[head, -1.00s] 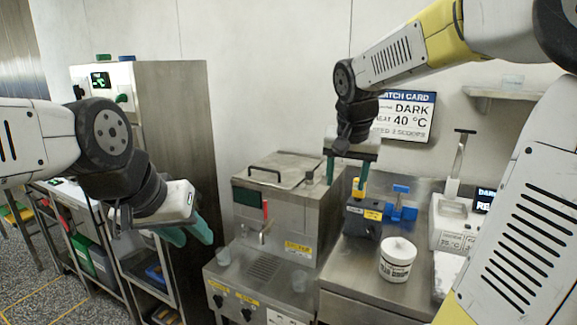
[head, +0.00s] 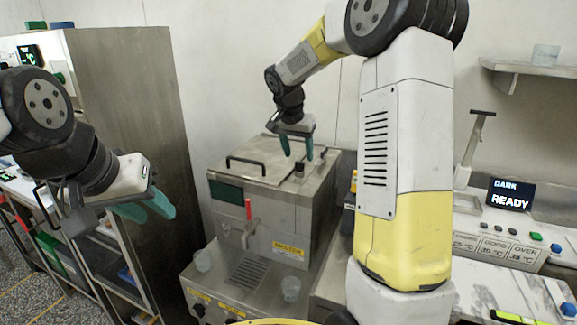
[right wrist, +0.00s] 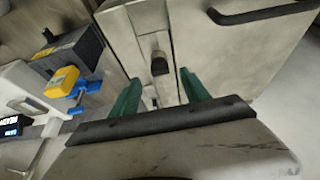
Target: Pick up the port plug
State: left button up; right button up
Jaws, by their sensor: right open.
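The port plug, a small dark knob, appears on the steel machine's top (head: 299,169) at its right side. In the right wrist view the plug (right wrist: 159,64) is a dark short cylinder on a pale fitting. My right gripper (head: 297,153) points down with its teal fingers apart, over the machine's top by the plug. In the right wrist view the plug shows between the fingertips (right wrist: 158,80), a little beyond them; no contact is visible. My left gripper (head: 152,208) hangs at the left in front of the shelf unit, its teal fingers apart and empty.
The machine's lid handle (head: 247,163) stands left of the plug. A red-handled tap (head: 249,212) is on its front. In the right wrist view a dark block (right wrist: 70,52) and a yellow-and-blue item (right wrist: 62,82) lie left. My right forearm hides part of the right bench.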

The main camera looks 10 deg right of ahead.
aim_at(300, 162)
jog(key=x, duration=0.3)
jog(key=shift+w+f, duration=0.1)
jog(key=shift+f, duration=0.25)
grip_shut()
jog(key=shift+r, duration=0.15)
